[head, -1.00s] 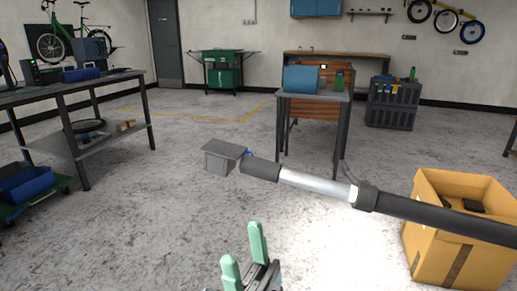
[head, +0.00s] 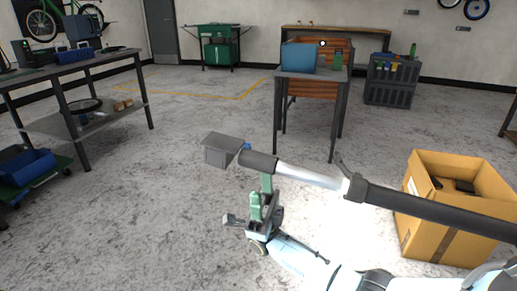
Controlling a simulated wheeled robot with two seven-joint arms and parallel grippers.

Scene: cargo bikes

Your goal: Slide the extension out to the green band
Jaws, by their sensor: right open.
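A long pole lies slanted across the middle of the head view. Its thick black tube (head: 430,209) comes from the right and ends at a black clamp with a small lever (head: 356,186). I cannot make out a green band on the pole. My right gripper (head: 261,188), with green fingers, is open just below the dark sleeve. One fingertip reaches the sleeve's lower edge; whether it touches is unclear. My left gripper is not in view.
An open cardboard box (head: 435,232) with dark items stands under the tube at the right. A small table (head: 310,76) with a blue bin (head: 299,58) stands behind the pole. A workbench (head: 75,68) is at the left. The floor between is clear.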

